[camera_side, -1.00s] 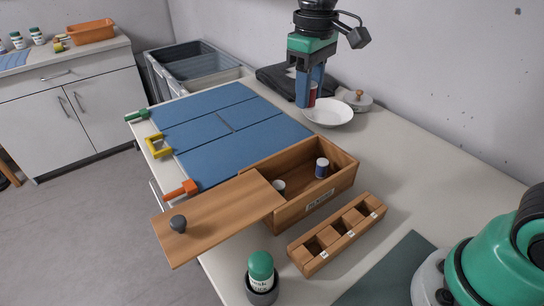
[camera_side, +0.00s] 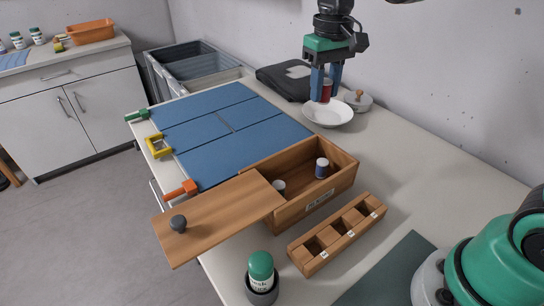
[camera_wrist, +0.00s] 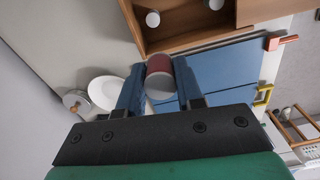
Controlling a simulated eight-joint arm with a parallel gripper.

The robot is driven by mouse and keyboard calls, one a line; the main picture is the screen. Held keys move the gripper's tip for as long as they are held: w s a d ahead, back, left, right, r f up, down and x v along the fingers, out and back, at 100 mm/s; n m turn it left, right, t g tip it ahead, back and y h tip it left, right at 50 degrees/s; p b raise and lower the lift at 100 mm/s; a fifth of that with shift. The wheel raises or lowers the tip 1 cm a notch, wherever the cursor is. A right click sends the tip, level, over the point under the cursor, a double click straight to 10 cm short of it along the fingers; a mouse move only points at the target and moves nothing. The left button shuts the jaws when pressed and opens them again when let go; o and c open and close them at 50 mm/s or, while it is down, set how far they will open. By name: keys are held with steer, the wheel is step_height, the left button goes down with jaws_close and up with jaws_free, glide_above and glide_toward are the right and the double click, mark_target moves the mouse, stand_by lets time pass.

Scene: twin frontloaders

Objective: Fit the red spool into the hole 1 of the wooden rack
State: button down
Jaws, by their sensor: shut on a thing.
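My gripper (camera_side: 325,90) is shut on the red spool (camera_side: 326,92) and holds it in the air above the white bowl. In the wrist view the red spool (camera_wrist: 159,76) sits between the two blue fingers of my gripper (camera_wrist: 157,85), its pale end towards the camera. The wooden rack (camera_side: 338,235) lies on the table in front of the wooden box, well away from the spool. It has a row of square holes with small white labels; I cannot read the numbers. The holes look empty.
The open wooden box (camera_side: 345,178) holds a blue spool (camera_side: 322,168) and a whitish one (camera_side: 278,187). Its lid (camera_side: 220,215) lies slid aside. The white bowl (camera_side: 328,113) and a lidded pot (camera_side: 358,100) stand at the back. A green-capped bottle (camera_side: 261,268) stands in front.

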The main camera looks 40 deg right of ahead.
steer(key=s+d+r+m, duration=0.2)
steer(key=s+d+m, duration=0.2)
steer(key=d+m, duration=0.7)
steer(key=a+f+m, duration=0.1)
steer(key=f, duration=0.5)
steer(key=a+f+m, duration=0.1)
steer(key=f, duration=0.6)
steer(key=a+f+m, duration=0.1)
steer(key=f, duration=0.5)
steer(key=shift+a+f, duration=0.2)
steer(key=shift+f, duration=0.15)
steer(key=c, duration=0.6)
jaws_free()
steer(key=shift+o, duration=0.2)
